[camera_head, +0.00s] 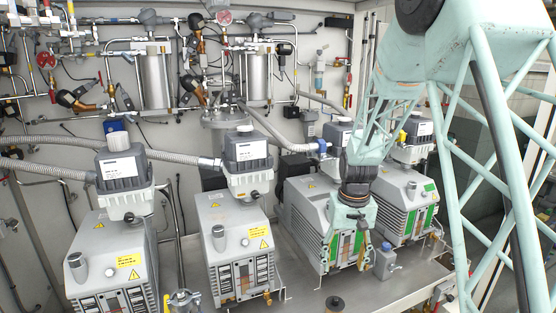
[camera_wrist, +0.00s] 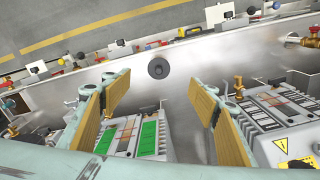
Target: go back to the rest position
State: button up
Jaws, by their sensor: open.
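My gripper (camera_head: 350,232) hangs in front of the third pump (camera_head: 303,210) in the head view, with my pale green arm coming down from the upper right. In the wrist view my gripper (camera_wrist: 165,115) shows two tan-padded fingers spread wide apart. Nothing is between them. A pump with green panels (camera_wrist: 138,138) lies below the left finger, and another pump with a yellow warning label (camera_wrist: 275,125) lies beyond the right finger. Whether the fingers touch the third pump cannot be told.
Two pumps (camera_head: 110,250) (camera_head: 235,235) stand on the left and a fourth (camera_head: 408,200) on the right. A small grey bottle (camera_head: 386,262) stands close to my gripper. Hoses (camera_head: 60,170) and pipes line the back wall. A dark round knob (camera_wrist: 158,68) is on the bench.

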jog(key=s+r+t+b, duration=0.1)
jog(key=s+r+t, duration=0.1)
jog(key=s+r, duration=2.2)
jog(key=s, duration=0.9)
jog(key=s+r+t+b, duration=0.1)
jog(key=s+r, duration=0.2)
jog(key=s, duration=0.9)
jog(key=shift+s+t, duration=0.25)
jog(key=shift+t, duration=0.05)
